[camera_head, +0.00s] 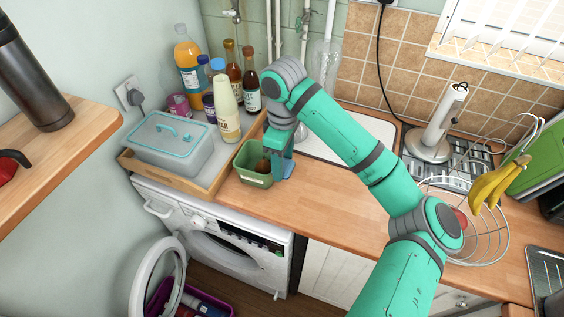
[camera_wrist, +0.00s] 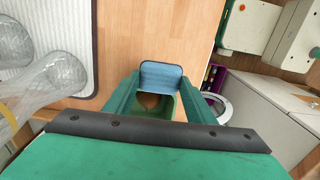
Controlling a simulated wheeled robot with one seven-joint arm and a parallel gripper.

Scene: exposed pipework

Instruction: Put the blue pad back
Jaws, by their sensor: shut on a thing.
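The blue pad (camera_wrist: 164,77) is a small ribbed block. My gripper (camera_wrist: 163,84) is shut on it, with one finger at each side. In the head view the blue pad (camera_head: 287,171) shows at the lower end of my gripper (camera_head: 280,165), just right of a green tub (camera_head: 254,177). The green tub stands on the wooden counter and has something brown inside, perhaps a brush. In the wrist view the pad partly hides the tub (camera_wrist: 169,105). I cannot tell whether the pad touches the tub's rim.
A wooden tray (camera_head: 190,196) with a lidded grey box (camera_head: 170,143) and several bottles stands left of the tub. A white draining board (camera_head: 340,150) lies behind my arm. The counter (camera_head: 325,200) right of the tub is clear. The open washer door (camera_head: 165,275) is below.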

